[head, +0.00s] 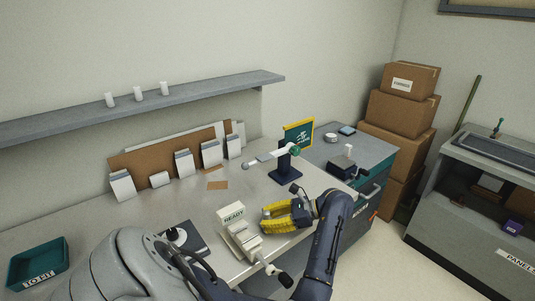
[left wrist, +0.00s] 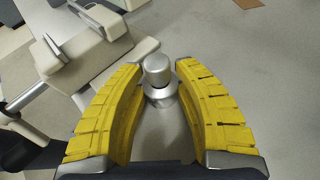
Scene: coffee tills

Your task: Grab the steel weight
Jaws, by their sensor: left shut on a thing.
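The steel weight (left wrist: 158,75), a small silvery cylinder with a knob on top, stands upright between the two yellow fingers of my left gripper (left wrist: 157,92) in the left wrist view. The fingers curve in around it from both sides, and the gripper is shut on it. In the head view my left gripper (head: 272,216) is low over the front part of the counter, just right of the cream READY device (head: 233,214). There the fingers hide the weight. Whether the weight rests on the counter is hard to tell. My right gripper is not in view.
The cream device also stands close at the left in the left wrist view (left wrist: 85,45). A dark stand with a white arm (head: 284,172) is behind the gripper. A teal tray (head: 38,282) lies far left. Several white packets line the wall. The mid-counter (head: 185,205) is mostly clear.

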